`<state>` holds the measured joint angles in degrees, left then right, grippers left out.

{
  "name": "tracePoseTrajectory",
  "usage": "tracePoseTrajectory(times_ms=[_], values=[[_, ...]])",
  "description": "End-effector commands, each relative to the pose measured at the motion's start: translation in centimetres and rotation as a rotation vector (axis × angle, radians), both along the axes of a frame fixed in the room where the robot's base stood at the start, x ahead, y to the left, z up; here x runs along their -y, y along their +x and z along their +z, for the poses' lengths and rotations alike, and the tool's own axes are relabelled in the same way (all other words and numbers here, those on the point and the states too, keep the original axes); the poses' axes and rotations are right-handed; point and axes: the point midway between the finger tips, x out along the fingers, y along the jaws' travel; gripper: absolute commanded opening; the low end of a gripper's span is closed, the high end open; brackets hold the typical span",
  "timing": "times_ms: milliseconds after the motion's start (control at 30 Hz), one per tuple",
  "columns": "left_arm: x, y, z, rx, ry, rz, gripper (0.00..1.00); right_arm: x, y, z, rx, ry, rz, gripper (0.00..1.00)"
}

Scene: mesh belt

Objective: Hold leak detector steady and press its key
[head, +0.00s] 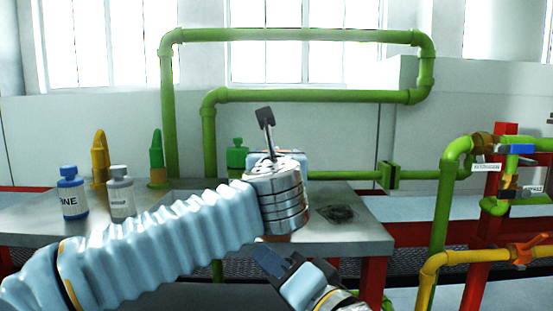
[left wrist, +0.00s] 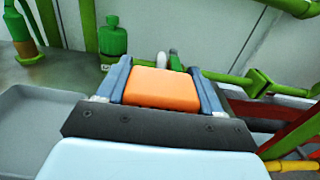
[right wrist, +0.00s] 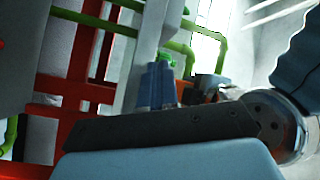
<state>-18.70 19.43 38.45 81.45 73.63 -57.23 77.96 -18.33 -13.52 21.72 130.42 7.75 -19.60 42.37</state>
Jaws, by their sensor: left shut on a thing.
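The leak detector shows as an orange block (left wrist: 165,90) in the left wrist view. My left gripper (left wrist: 163,72) is shut on it, with one blue-grey finger on each side. In the head view the block is hidden behind my left wrist, and a dark stalk rises above it. The detector's key is not visible. My right gripper (head: 268,260) is low in the head view, below and near my left wrist, apart from the detector. In the right wrist view its blue fingers (right wrist: 156,86) are together, with nothing visible between them.
A grey table (head: 350,235) carries a blue bottle (head: 72,195), a grey bottle (head: 121,195) and a dark round patch (head: 338,214). Yellow (head: 100,160) and green (head: 157,160) cone-topped bottles stand behind. Green pipes (head: 300,36) run behind; pipes with valves (head: 525,250) stand at the right.

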Motion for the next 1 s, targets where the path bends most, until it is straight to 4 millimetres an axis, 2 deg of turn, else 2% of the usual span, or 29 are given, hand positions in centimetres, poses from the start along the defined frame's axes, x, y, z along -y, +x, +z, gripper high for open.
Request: tracePoseTrajectory(times_ms=[33,100,233,367,800,1000], values=[[0.0,0.0,0.0,0.0,0.0,0.0,0.3,0.4,-0.6,1.5,0.036,0.026,-0.006,0.0],[0.0,0.0,0.0,0.0,0.0,0.0,0.3,0.9,-1.2,3.1,0.07,0.057,-0.012,0.0],[0.0,0.0,0.0,0.001,0.0,0.0,0.3,1.4,-1.6,4.5,0.102,0.087,-0.018,0.0],[0.0,0.0,0.0,0.001,0.0,0.0,0.3,1.5,-0.8,4.7,0.106,0.094,-0.019,0.0],[0.0,0.0,0.0,0.001,0.0,0.0,0.3,1.4,5.4,4.6,0.105,0.091,-0.018,0.0],[0.0,0.0,0.0,0.001,0.0,0.0,0.3,1.4,6.8,4.7,0.106,0.091,-0.019,0.0]])
